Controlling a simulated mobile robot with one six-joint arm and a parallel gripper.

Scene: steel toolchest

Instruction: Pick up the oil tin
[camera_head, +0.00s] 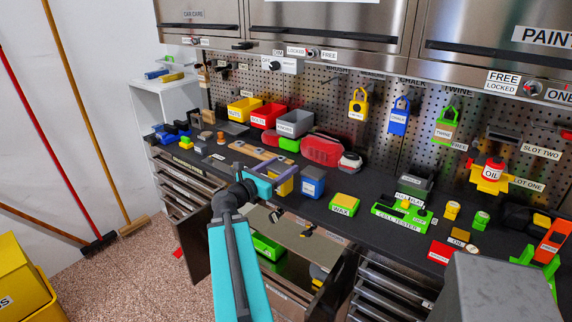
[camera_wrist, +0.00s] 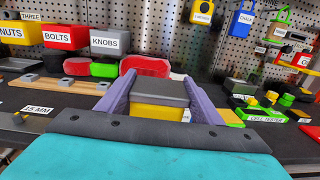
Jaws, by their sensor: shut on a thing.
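The oil tin (camera_head: 491,172), a red container with a white OIL label, sits on a yellow holder on the pegboard at the right, beside the SLOT ONE label. My gripper (camera_head: 272,182) is over the middle-left of the dark worktop, well to the left of the oil tin. Its purple fingers are shut on a yellow box with a grey top, seen between them in the wrist view (camera_wrist: 159,112). The box's lower part is hidden by the gripper's body in the wrist view. I cannot tell whether the box touches the worktop.
A blue box (camera_head: 312,182) stands just right of my gripper. A WAX block (camera_head: 344,205) and green cell tester (camera_head: 402,216) are farther right. NUTS, BOLTS and KNOBS bins (camera_head: 295,123) stand behind. Below, a drawer (camera_head: 297,232) stands open. The steel cabinets (camera_head: 325,22) overhang the bench.

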